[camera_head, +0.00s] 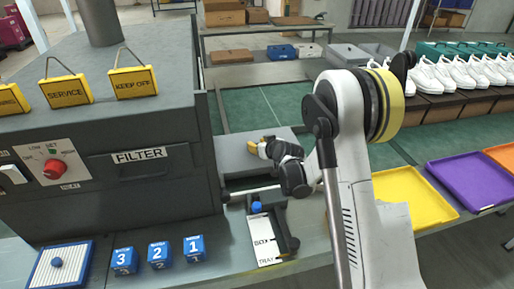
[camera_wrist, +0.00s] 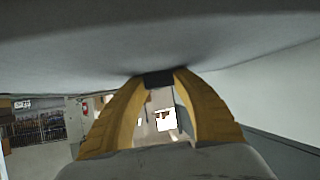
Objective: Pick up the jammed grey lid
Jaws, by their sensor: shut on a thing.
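The grey lid (camera_head: 232,160) is a flat grey piece beside the dark machine in the head view, over the green-topped line. In the wrist view, a broad grey surface (camera_wrist: 90,45), which looks like the lid, fills the top of the picture. My gripper (camera_head: 254,147) reaches it from the right with its yellow fingers. In the wrist view, the fingers of my gripper (camera_wrist: 160,78) close on a small dark piece at the grey surface's edge. The exact grip point is partly hidden in the head view.
The dark machine (camera_head: 130,206) with a FILTER label stands close on the left. Blue numbered blocks (camera_head: 158,255) and a box tray (camera_head: 264,240) are in front. Yellow (camera_head: 410,193) and purple (camera_head: 470,183) trays lie right. White shoes (camera_head: 460,72) stand on boxes behind.

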